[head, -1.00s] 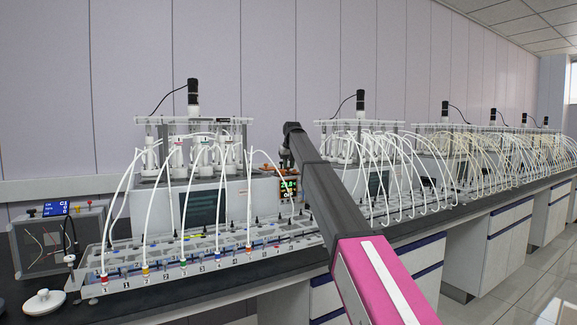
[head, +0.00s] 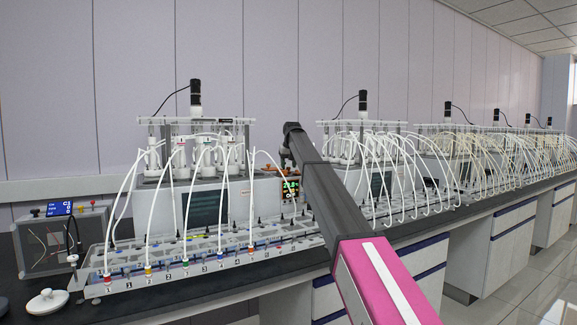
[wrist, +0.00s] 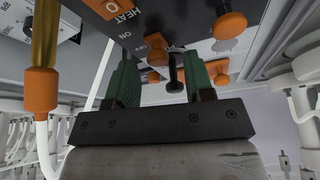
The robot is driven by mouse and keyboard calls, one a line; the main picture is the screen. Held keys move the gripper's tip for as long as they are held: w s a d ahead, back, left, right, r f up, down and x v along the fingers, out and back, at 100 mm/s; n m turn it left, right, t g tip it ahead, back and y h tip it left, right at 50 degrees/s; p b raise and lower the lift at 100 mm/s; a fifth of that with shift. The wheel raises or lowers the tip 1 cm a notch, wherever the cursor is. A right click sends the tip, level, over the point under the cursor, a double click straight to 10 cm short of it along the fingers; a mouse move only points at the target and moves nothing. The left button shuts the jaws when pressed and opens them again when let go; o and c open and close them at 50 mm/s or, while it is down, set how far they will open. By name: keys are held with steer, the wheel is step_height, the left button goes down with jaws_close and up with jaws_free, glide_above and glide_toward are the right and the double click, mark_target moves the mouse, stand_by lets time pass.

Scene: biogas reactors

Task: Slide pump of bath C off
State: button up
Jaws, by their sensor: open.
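In the wrist view, my gripper (wrist: 160,68) has two green-padded fingers, apart and empty. They reach up toward a dark control panel (wrist: 165,18) with HEAT, ON and OFF lettering. An orange switch part (wrist: 157,54) and a short black post (wrist: 175,74) show between the fingers; I cannot tell whether either touches a finger. I cannot tell which part is the pump slide. No letter C is readable, and my fingers are not discernible there.
Orange knobs (wrist: 230,25) and an orange-capped tube fitting (wrist: 41,92) lie close around the gripper. White tubes arch over the front rack (head: 180,268). More baths (head: 378,185) continue rightward along the black bench. The aisle floor (head: 530,290) at right is clear.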

steer(key=v, duration=1)
steer(key=shift+r, duration=0.2)
steer(key=shift+s, duration=0.1)
